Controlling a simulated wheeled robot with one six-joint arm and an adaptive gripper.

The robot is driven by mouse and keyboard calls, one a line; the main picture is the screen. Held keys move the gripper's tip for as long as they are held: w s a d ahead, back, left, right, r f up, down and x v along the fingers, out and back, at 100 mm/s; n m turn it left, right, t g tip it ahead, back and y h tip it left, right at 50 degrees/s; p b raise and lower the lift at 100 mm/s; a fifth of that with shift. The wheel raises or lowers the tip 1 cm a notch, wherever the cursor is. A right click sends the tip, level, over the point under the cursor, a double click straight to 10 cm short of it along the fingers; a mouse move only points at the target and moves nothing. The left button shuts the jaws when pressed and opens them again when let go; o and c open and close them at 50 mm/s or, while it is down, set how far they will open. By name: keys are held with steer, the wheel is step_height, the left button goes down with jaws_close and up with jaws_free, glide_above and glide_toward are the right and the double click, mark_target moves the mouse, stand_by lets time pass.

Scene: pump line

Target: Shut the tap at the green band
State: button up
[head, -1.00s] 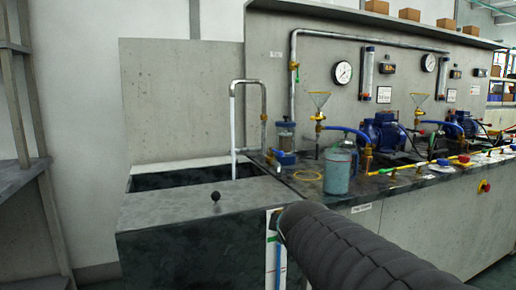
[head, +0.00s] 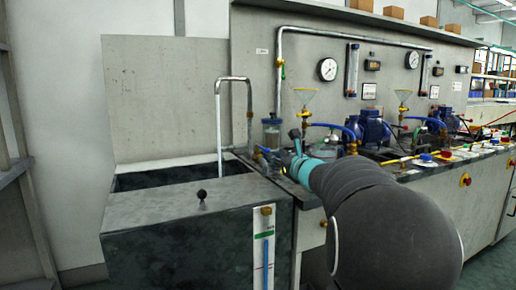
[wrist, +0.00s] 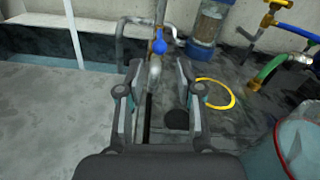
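The tap's blue handle (wrist: 159,43) sits on a metal pipe in the wrist view, ahead of and between my fingertips, apart from them. My gripper (wrist: 157,72) is open and empty there. In the head view my gripper (head: 292,142) is beside the tank's right rear corner and partly hides the tap area. Water (head: 219,135) runs from the bent spout pipe (head: 235,79) into the tank (head: 170,232). It also shows in the wrist view (wrist: 72,30). The white level gauge (head: 263,252) on the tank front has a green band (head: 264,235); the blue column's top appears just below it.
A black knob (head: 202,194) stands on the tank top. A clear cylinder (wrist: 208,24) stands behind. Pumps (head: 371,128) and hoses fill the bench to the right.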

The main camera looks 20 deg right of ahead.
mark_target(261, 147)
steer(key=w+p, duration=0.1)
steer(key=w, duration=0.5)
steer(key=w+p, duration=0.2)
steer(key=w, duration=0.4)
steer(key=shift+w+a, duration=0.2)
steer(key=shift+w, duration=0.15)
jaws_close()
